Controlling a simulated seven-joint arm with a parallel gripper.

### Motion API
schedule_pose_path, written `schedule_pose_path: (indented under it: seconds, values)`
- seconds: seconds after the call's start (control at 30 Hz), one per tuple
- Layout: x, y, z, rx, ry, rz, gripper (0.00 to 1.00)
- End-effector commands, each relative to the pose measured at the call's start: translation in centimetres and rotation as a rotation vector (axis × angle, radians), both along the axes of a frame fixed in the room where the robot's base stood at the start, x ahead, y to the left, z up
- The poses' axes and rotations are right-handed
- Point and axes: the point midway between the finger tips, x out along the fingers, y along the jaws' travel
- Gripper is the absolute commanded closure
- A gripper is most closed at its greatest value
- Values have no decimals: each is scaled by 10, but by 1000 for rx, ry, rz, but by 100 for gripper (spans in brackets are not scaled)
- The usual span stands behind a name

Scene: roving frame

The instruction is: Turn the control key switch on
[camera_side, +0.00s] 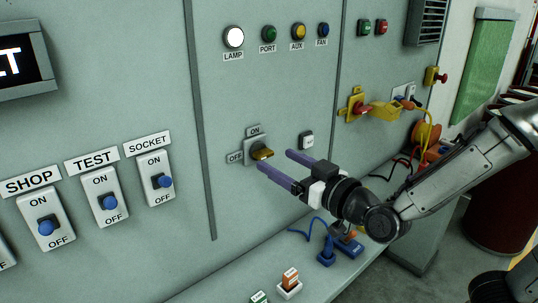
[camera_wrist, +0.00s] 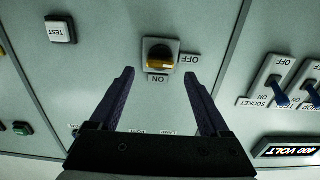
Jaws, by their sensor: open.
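The control key switch (camera_side: 262,154) is a yellow knob on a square grey plate on the panel. Its ON label is above the plate and its OFF label is to the left. The wrist view is turned over, with the knob (camera_wrist: 160,64) lying crosswise, in line with OFF, and ON below it. My gripper (camera_side: 275,160) is open and empty, with its purple fingers pointing at the panel near the switch. In the wrist view my gripper's fingertips (camera_wrist: 159,73) are on either side of the knob, apart from it. The remaining gap in depth is hard to tell.
A white push button (camera_side: 306,141) is right of the switch, close to one finger. Blue toggle switches (camera_side: 163,181) are at left. A lit white lamp (camera_side: 233,37) is above. A ledge with blue plugs (camera_side: 326,252) is below. Yellow lockout parts (camera_side: 385,110) are at right.

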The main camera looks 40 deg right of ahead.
Motion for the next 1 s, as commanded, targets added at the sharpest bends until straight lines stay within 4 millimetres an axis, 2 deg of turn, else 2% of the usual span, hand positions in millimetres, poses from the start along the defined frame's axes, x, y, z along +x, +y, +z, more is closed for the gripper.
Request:
schedule_pose_path:
  seconds: [0.1,0.3,0.67,1.0]
  values:
    - [20,-1,-1,0,1,-3,20]
    - [39,0,0,1,-1,-1,20]
    - [43,0,0,1,0,1,20]
    - [42,0,0,1,0,1,79]
